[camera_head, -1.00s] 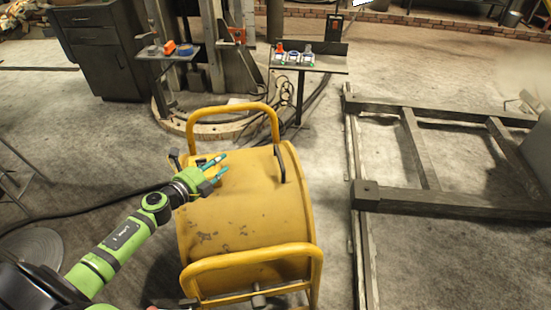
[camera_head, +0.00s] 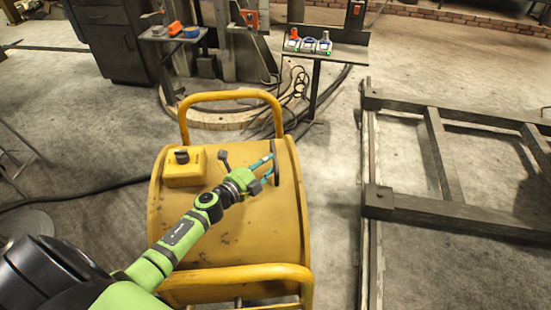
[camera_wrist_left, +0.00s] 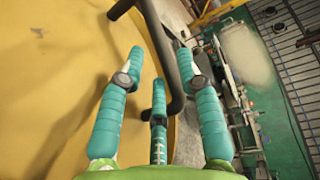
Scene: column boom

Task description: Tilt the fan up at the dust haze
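The fan (camera_head: 225,225) is a big yellow drum with tube frames at its far and near ends. A dark bar handle (camera_head: 283,178) stands on the right of its top. My left gripper (camera_head: 268,165) is at this handle, fingers pointing right. In the left wrist view the gripper (camera_wrist_left: 160,58) has its teal fingers spread, with the black handle (camera_wrist_left: 162,40) running between them. I cannot tell whether they touch it. A pale, hazy patch (camera_wrist_left: 246,60) shows at the right there, perhaps the dust haze. My right gripper is out of view.
A yellow box with a black knob (camera_head: 183,167) and a small dark lever (camera_head: 224,160) sit on the drum. A dark frame (camera_head: 440,210) lies at right. Small stands (camera_head: 325,52) and a cabinet (camera_head: 112,40) are behind. A cable (camera_head: 85,195) crosses the floor at left.

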